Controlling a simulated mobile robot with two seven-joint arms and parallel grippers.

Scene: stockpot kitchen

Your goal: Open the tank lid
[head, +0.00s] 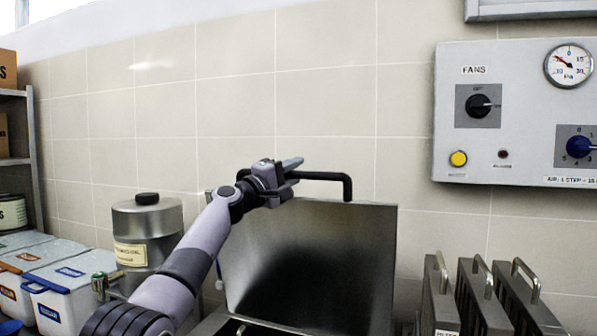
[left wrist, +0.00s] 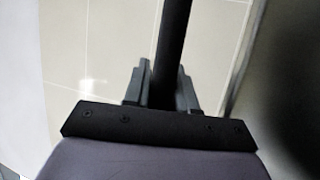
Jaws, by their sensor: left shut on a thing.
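The tank lid (head: 320,262) is a metal panel that stands raised, close to upright, against the tiled wall in the head view. A black bar handle (head: 347,188) runs along its top edge. My left gripper (head: 284,177) is shut on this handle near its left part. In the left wrist view the dark handle bar (left wrist: 173,45) passes between the two fingers of my left gripper (left wrist: 162,90). The tank's opening (head: 240,326) shows only as a strip at the bottom of the head view. My right gripper is not in view.
A metal canister (head: 148,240) stands left of the lid, close to my left arm. White bins (head: 70,285) are farther left. Metal filter panels with handles (head: 490,295) stand to the right. A control panel (head: 515,112) hangs on the wall.

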